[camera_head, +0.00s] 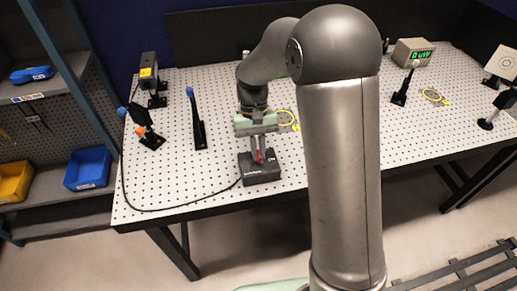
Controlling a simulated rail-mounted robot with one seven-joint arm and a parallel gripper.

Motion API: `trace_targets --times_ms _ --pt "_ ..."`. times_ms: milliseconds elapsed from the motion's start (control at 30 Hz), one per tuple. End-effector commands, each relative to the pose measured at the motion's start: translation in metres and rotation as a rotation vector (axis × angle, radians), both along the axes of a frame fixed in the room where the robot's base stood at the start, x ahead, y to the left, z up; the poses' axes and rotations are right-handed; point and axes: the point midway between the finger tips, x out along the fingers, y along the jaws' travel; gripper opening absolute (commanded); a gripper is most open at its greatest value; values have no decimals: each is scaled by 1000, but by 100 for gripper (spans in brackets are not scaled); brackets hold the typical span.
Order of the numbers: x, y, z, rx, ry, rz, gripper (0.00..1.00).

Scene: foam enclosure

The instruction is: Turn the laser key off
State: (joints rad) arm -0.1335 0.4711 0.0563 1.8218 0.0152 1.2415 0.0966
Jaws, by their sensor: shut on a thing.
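A small black laser controller box (264,179) sits near the front edge of the perforated table, with a dark cable running from it to the left. A small red part, seemingly the laser key (260,157), shows at its top. My gripper (257,153) points down over the box, its fingers shut on the key. The fingers hide most of the key, and I cannot tell which way it is turned.
The white perforated optical table (222,188) carries posts, a black laser head (149,75) at back left and a meter reading 0 uW (413,52) at back right. A shelf with blue bins (88,168) and a yellow bin (14,182) stands left.

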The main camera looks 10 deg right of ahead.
Motion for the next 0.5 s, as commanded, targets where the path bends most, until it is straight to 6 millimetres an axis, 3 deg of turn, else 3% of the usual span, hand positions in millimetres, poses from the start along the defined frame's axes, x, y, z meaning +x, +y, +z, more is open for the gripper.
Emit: trace_targets --times_ms 500 --pt "2 0 2 1 -8 34 0"
